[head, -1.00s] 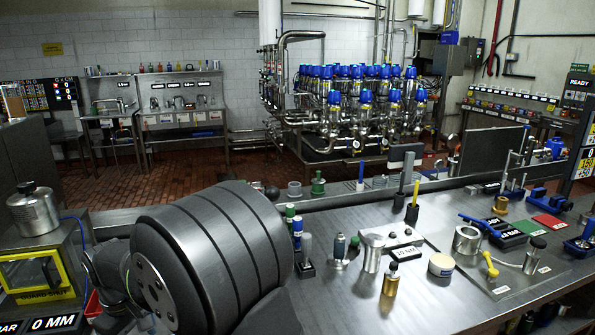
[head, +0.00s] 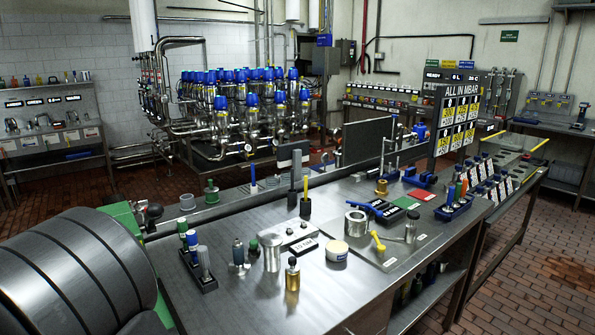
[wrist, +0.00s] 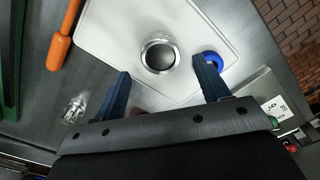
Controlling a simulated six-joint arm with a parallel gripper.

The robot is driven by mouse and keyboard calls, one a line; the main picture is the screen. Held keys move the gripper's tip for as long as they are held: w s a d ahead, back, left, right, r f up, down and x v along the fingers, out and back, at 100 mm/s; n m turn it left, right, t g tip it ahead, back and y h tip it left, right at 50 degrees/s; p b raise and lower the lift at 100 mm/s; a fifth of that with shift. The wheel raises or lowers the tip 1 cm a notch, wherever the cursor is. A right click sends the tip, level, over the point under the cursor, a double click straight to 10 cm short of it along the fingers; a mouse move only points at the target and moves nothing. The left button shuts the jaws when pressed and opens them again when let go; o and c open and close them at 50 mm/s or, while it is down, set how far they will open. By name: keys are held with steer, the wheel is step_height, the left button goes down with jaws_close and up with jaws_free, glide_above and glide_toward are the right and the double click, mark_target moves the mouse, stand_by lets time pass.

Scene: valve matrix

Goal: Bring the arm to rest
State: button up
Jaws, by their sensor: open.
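My gripper (wrist: 161,65) shows in the wrist view with its two blue fingers spread wide apart. It is open, and nothing is held between the fingers. A round metal cup or ring with a dark inside (wrist: 159,55) lies on a white plate (wrist: 120,25) beyond the fingertips, and no contact shows. In the head view a large dark grey ribbed cylinder, which looks like part of my arm, fills the lower left. The gripper itself does not show in the head view.
In the wrist view an orange-handled tool (wrist: 60,50) and a blue ring (wrist: 214,61) lie near the plate. In the head view the steel bench (head: 235,305) carries a gold-bodied bottle (head: 292,275), a metal cylinder (head: 271,252) and a blue rack (head: 453,209).

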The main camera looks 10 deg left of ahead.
step_height(320, 180, down, 3)
steer(key=shift+r, duration=0.1)
steer(key=shift+a+r, duration=0.1)
steer(key=shift+r, duration=0.2)
step_height(320, 180, up, 10)
step_height(320, 180, down, 11)
steer(key=shift+f, duration=0.1)
step_height(320, 180, up, 4)
steer(key=shift+f, duration=0.2)
steer(key=w+d+r, duration=0.7)
steer(key=w+d, duration=0.1)
steer(key=w, duration=0.1)
steer(key=w+d+r, duration=0.1)
steer(key=w+d, duration=0.7)
steer(key=d, duration=0.2)
steer(key=w+d+r, duration=0.1)
steer(key=w+d, duration=0.6)
steer(key=d, duration=0.4)
steer(key=s+a+f, duration=0.2)
steer(key=a+f, duration=0.1)
steer(key=a, duration=0.4)
steer(key=shift+f, duration=0.4)
steer(key=shift+d, duration=0.1)
